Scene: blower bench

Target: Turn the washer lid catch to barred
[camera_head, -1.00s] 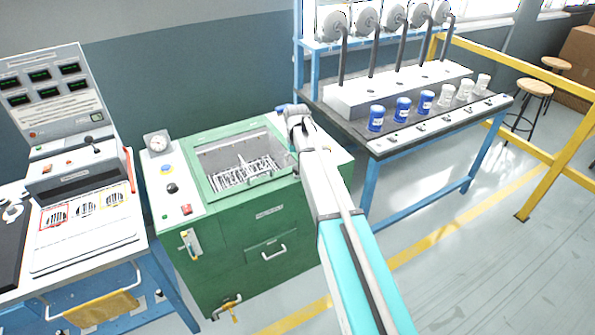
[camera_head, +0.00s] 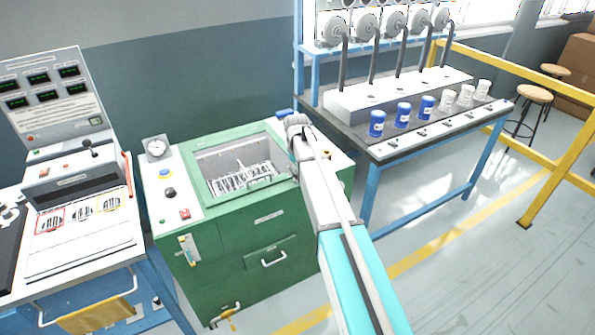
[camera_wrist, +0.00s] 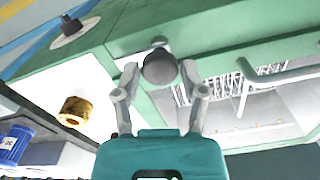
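The washer is a green cabinet (camera_head: 222,262) with an open well in its top and a wire basket (camera_head: 240,178) inside. In the wrist view, a dark round knob (camera_wrist: 160,68) on a short grey mount sits by the green rim of the well; it looks like the lid catch, but its setting cannot be read. My gripper (camera_wrist: 160,74) has its two grey fingers spread on either side of this knob, and I cannot tell whether they touch it.
A brass knob (camera_wrist: 75,110) stands on the washer's white panel. A grey bar handle (camera_wrist: 280,72) is close to the fingers. A bench with blue and white cups (camera_head: 402,114) stands to the right, and a control console (camera_head: 75,185) to the left.

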